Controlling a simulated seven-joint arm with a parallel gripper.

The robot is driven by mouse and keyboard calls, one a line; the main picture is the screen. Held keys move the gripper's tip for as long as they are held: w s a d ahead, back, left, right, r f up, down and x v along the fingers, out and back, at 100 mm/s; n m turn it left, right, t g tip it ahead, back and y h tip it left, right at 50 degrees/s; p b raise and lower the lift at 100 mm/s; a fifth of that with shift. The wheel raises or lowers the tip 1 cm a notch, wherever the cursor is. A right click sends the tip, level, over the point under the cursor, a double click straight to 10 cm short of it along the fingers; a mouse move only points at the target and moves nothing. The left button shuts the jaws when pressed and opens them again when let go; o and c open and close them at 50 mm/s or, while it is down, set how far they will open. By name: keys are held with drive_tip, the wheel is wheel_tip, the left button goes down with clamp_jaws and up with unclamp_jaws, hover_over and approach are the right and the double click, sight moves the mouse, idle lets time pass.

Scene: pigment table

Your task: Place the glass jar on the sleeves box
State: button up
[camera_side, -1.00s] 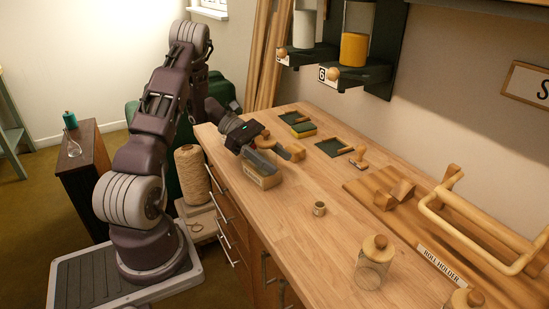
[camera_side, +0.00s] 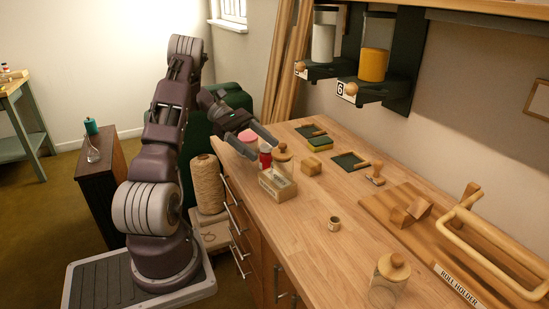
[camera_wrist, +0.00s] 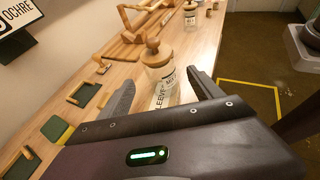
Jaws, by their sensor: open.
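A glass jar with a round wooden lid (camera_side: 282,152) is at the sleeves box (camera_side: 279,186), near the table's left edge. In the wrist view the jar (camera_wrist: 158,68) is upright, with a printed label, and the box's "SLEEVES" lettering (camera_wrist: 158,97) shows close by it. I cannot tell whether the jar's base rests on the box or just behind it. My gripper (camera_side: 268,148) is open, above and left of the box. In the wrist view its fingers (camera_wrist: 161,80) are spread on either side of the jar.
Another lidded jar (camera_side: 389,280) stands at the front of the table. The roll holder (camera_side: 490,245) takes up the right side. Bare tabletop lies around the cup.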

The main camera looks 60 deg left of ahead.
sight(276, 156)
drive_tip(key=d+r+m+g, duration=0.1)
drive_tip(key=d+r, duration=0.1)
drive_tip(key=w+d+r+m+g, duration=0.1)
drive_tip(key=d+r, duration=0.1)
drive_tip(key=d, duration=0.1)
drive_tip(key=d+r+m+g+y, duration=0.1)
drive_tip(key=d+r+m, duration=0.1)
drive_tip(key=shift+w+d, duration=0.25)
drive_tip(key=s+d+r+m+g+y, duration=0.1)
drive_tip(key=s+d+r+m+y, duration=0.1)
drive_tip(key=s+d+m, duration=0.3)
drive_tip(key=d+r+m+g+y, duration=0.1)
drive_tip(key=d+r+m+y, duration=0.15)
drive_tip(key=d, duration=0.45)
drive_tip(key=s+d+r+m+g+y, duration=0.1)
drive_tip(key=s+d+r+m+y, duration=0.1)
drive_tip(key=s+d+m+y, duration=0.3)
drive_tip(key=s+d+m+t+y, duration=0.1)
drive_tip(key=s+d+m+t, duration=0.3)
drive_tip(key=m, duration=0.3)
drive_tip(key=shift+s+d+f+t, duration=0.4)
drive_tip(key=shift+s+t, duration=0.1)
drive_tip(key=shift+s, duration=0.4)
